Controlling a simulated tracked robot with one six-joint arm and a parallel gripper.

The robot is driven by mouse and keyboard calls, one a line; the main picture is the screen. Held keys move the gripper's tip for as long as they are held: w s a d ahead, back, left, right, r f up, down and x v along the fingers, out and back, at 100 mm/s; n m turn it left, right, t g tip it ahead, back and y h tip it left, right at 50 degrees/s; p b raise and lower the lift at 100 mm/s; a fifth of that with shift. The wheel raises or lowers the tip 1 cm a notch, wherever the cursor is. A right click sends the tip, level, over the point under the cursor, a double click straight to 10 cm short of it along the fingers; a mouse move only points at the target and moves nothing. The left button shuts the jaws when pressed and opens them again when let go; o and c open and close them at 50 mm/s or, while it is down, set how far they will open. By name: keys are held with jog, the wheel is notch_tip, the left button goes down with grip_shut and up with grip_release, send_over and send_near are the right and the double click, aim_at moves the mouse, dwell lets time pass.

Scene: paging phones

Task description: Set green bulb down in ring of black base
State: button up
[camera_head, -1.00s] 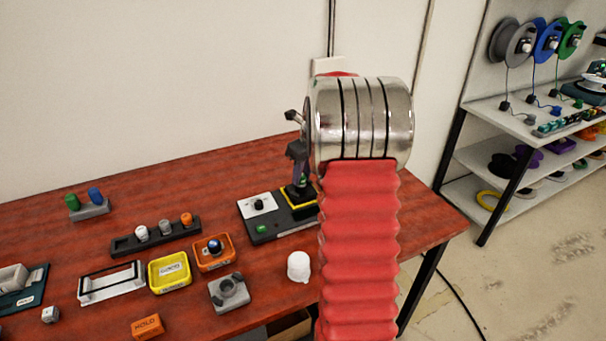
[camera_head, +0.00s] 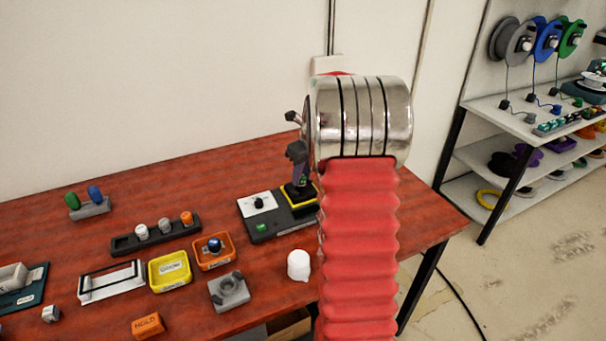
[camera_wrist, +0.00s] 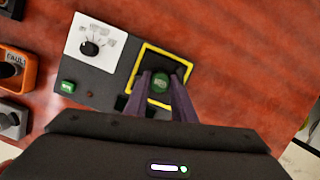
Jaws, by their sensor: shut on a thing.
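The green bulb (camera_wrist: 160,84) is between the fingertips of my gripper (camera_wrist: 161,88) in the wrist view, seen from above, inside the yellow square outline. My gripper is shut on it. The black base (camera_wrist: 97,82) carries this yellow outline, a white dial plate and a small green block. In the head view the black base (camera_head: 288,229) stands at the table's right part, with my gripper (camera_head: 300,188) over its yellow-edged end. The ring is hidden under the bulb and fingers. I cannot tell whether the bulb touches the base.
Left of the base are an orange tray (camera_head: 214,264), a yellow tray (camera_head: 187,286) and a dark holder with several knobs (camera_head: 128,246). A grey block (camera_head: 229,303) and a white bulb (camera_head: 298,265) stand nearer me. The table behind the base is clear.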

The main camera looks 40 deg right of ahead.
jog(key=o, duration=1.1)
jog(key=shift+o, duration=0.3)
jog(key=shift+o, duration=1.3)
jog(key=shift+r, duration=2.9)
